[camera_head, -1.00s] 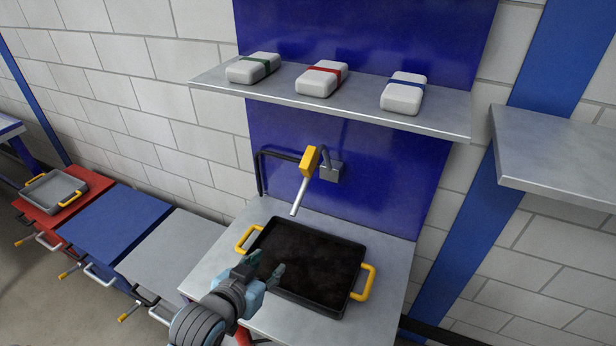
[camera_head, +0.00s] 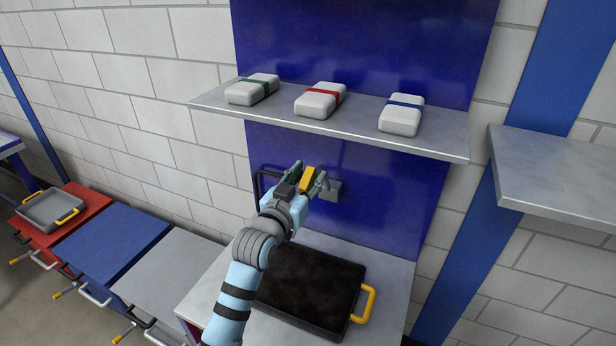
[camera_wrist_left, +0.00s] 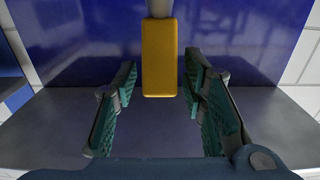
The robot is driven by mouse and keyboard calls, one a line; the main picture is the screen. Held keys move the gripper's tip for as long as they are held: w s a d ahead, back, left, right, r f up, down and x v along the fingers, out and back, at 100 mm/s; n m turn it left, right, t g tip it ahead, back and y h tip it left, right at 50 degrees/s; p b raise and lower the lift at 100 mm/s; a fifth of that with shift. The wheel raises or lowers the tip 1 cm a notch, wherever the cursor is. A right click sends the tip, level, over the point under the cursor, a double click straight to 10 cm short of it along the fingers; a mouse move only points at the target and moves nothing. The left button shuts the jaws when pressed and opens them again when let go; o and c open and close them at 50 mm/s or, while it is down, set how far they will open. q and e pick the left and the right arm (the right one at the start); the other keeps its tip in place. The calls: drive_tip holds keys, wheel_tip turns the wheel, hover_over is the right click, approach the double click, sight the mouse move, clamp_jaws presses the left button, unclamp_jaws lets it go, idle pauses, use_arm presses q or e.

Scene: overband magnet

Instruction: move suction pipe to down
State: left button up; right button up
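The suction pipe's yellow block (camera_head: 308,178) is at the blue wall panel, below the shelf. In the left wrist view the yellow block (camera_wrist_left: 158,60) hangs between the two finger pads, with a gap on each side. My left gripper (camera_head: 305,183) is open around the block, one finger to its left and one to its right. The gripper also shows open in the left wrist view (camera_wrist_left: 163,95). The pipe's lower white tube is hidden behind my left gripper and arm. My right gripper is not in view.
A black tray (camera_head: 354,316) with dark content sits on the grey table (camera_head: 393,290) below. A metal shelf (camera_head: 340,128) with several white packs hangs just above the gripper. A grey wall box (camera_head: 331,191) is right of the pipe. Another shelf (camera_head: 560,175) is at the right.

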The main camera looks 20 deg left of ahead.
use_arm(q)
clamp_jaws()
idle(0.4)
drive_tip(key=s+f+t+b, duration=0.1)
drive_tip(key=f+b, duration=0.1)
drive_tip(key=b, duration=0.2)
drive_tip(key=s+f+t+b, duration=0.1)
drive_tip(key=f+b, duration=0.1)
drive_tip(key=b, duration=0.2)
drive_tip(key=s+f+t+b, duration=0.1)
drive_tip(key=s+f+b, duration=0.1)
drive_tip(key=f+b, duration=0.1)
drive_tip(key=shift+a+b, duration=0.15)
drive_tip(key=shift+b, duration=0.35)
drive_tip(key=f+t+b, duration=0.1)
drive_tip(key=b, duration=0.4)
drive_tip(key=s+f+t+b, duration=0.1)
drive_tip(key=f+b, duration=0.1)
drive_tip(key=b, duration=0.3)
drive_tip(key=s+f+t+b, duration=0.1)
drive_tip(key=f+t+b, duration=0.1)
drive_tip(key=b, duration=0.3)
drive_tip(key=shift+s+f+h+b, duration=0.2)
drive_tip(key=shift+h+b, duration=0.1)
drive_tip(key=shift+b, duration=0.1)
